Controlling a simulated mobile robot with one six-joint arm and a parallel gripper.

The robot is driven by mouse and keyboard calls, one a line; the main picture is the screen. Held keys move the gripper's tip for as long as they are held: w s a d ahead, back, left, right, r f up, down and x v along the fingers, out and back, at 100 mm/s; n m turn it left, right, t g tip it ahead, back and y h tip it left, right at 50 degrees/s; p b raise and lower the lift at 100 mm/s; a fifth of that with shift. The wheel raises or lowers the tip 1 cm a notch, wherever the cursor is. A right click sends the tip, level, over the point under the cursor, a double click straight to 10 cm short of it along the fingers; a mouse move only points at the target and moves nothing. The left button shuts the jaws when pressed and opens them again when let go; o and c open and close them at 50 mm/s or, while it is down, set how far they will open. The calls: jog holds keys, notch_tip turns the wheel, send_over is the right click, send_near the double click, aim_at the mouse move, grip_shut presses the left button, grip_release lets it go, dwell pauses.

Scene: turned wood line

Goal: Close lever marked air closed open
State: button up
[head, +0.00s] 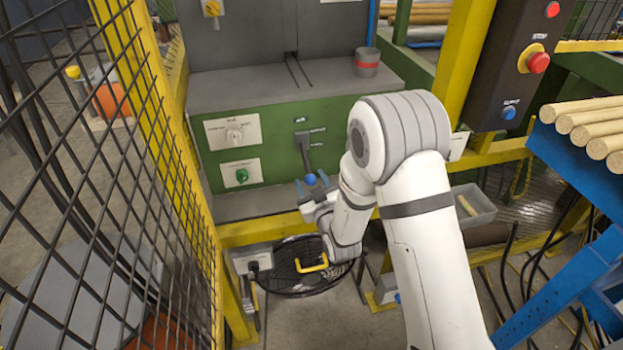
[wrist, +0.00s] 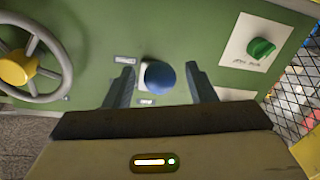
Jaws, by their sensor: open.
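The lever (head: 306,158) is a dark handle on the green machine front, pointing down and ending in a blue ball knob (head: 310,179). Small label plates beside its upper part are too small to read. My gripper (head: 316,189) is at the knob in the head view, partly hidden by my arm. In the wrist view the blue knob (wrist: 161,75) lies between the two dark fingers of my gripper (wrist: 160,85). The fingers are open, with a visible gap on each side of the knob. The lever's shaft is mostly hidden behind the knob there.
A white plate with a rotary knob (head: 234,134) and a green knob (head: 241,175) are left of the lever. A handwheel (wrist: 20,66) is at the wrist view's left. A yellow mesh fence (head: 150,110) stands left; a control box (head: 516,65) is upper right.

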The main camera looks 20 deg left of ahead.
jog(key=shift+w+a, duration=0.3)
jog(key=shift+w, duration=0.2)
grip_shut()
